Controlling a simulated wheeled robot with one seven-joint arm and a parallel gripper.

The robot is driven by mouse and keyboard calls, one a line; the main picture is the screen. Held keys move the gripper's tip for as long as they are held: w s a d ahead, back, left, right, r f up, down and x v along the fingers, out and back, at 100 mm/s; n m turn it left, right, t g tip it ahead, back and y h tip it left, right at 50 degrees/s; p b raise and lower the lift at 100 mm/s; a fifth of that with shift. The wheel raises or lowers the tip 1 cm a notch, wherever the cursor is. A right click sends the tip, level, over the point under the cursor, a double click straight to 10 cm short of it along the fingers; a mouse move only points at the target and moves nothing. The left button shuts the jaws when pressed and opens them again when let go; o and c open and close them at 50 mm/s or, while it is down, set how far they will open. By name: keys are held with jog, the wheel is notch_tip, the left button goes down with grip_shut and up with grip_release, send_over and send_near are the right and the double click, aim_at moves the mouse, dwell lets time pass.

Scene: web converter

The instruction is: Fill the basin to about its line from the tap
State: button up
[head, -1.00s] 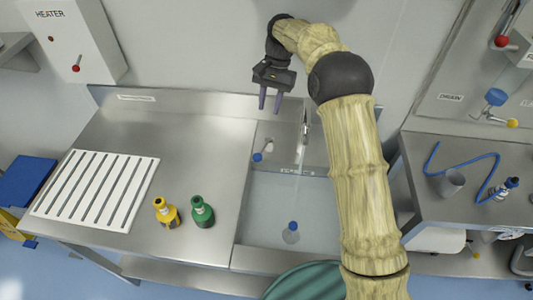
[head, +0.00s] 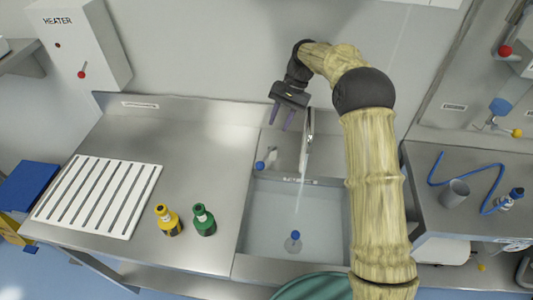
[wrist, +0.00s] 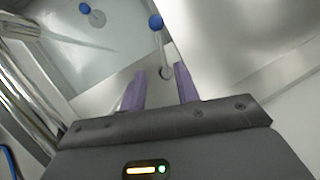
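The steel basin (head: 250,225) is sunk in the counter and holds clear water. The tap (head: 309,140) stands behind it, and a pale stream (head: 301,185) runs down from it into the basin. A blue-knobbed lever (head: 260,165) sits left of the tap; its knob also shows in the wrist view (wrist: 155,22). A blue-capped object (head: 295,236) is in the basin. My gripper (head: 281,121) is open and empty above the ledge behind the basin, left of the tap. In the wrist view its purple fingers (wrist: 160,88) stand apart near the lever's base. I cannot make out the fill line.
Yellow (head: 168,220) and green (head: 203,220) bottles stand left of the basin, beside a slotted white rack (head: 97,196). A grey cup (head: 454,193) and blue hose (head: 480,175) lie on the right counter. A heater box (head: 80,45) hangs at left.

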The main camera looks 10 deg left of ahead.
aim_at(265, 157)
jog(key=p+x, duration=0.2)
jog(key=x, duration=1.1)
jog(key=shift+a+p, duration=0.1)
jog(key=shift+p, duration=0.25)
grip_shut()
